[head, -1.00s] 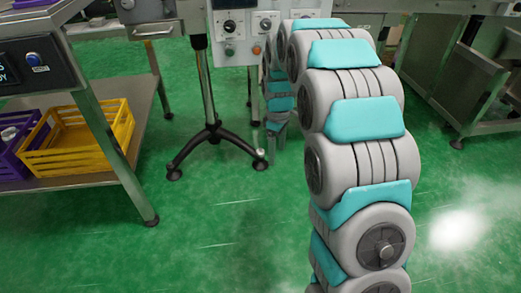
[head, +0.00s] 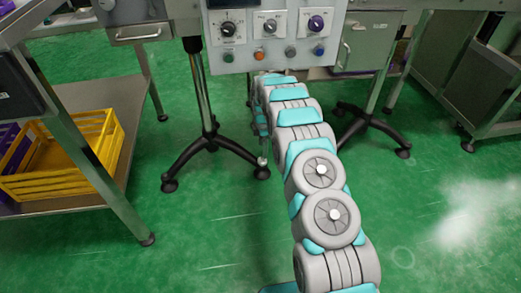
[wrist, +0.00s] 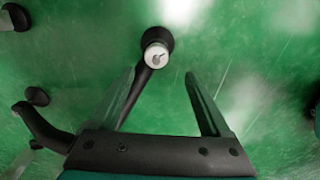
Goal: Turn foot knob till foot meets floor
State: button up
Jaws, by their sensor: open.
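In the wrist view a pale round foot knob (wrist: 156,55) with a small dark mark on top sits at the end of a black stand leg (wrist: 138,97). My gripper (wrist: 160,75) is open, one finger on each side below the knob in the picture. Nothing is between the fingers but leg and floor, and the knob lies just beyond the tips. In the head view the black foot (head: 262,173) is at the right end of the near stand's legs (head: 190,155). My arm hides most of my gripper there. The gap between foot and floor cannot be told.
A control panel (head: 275,55) with dials and buttons hangs above. A second black-legged stand (head: 372,122) is at right. A steel shelf (head: 75,198) with a yellow crate (head: 40,185) stands left. The green floor (head: 215,240) in front is clear.

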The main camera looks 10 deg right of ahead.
aim_at(263, 160)
jog(key=shift+w+f, duration=0.35)
jog(key=shift+f, duration=0.05)
notch_tip(263, 160, down, 7)
jog(key=shift+f, duration=0.2)
jog(key=shift+c, duration=0.2)
grip_shut()
dwell(0.5)
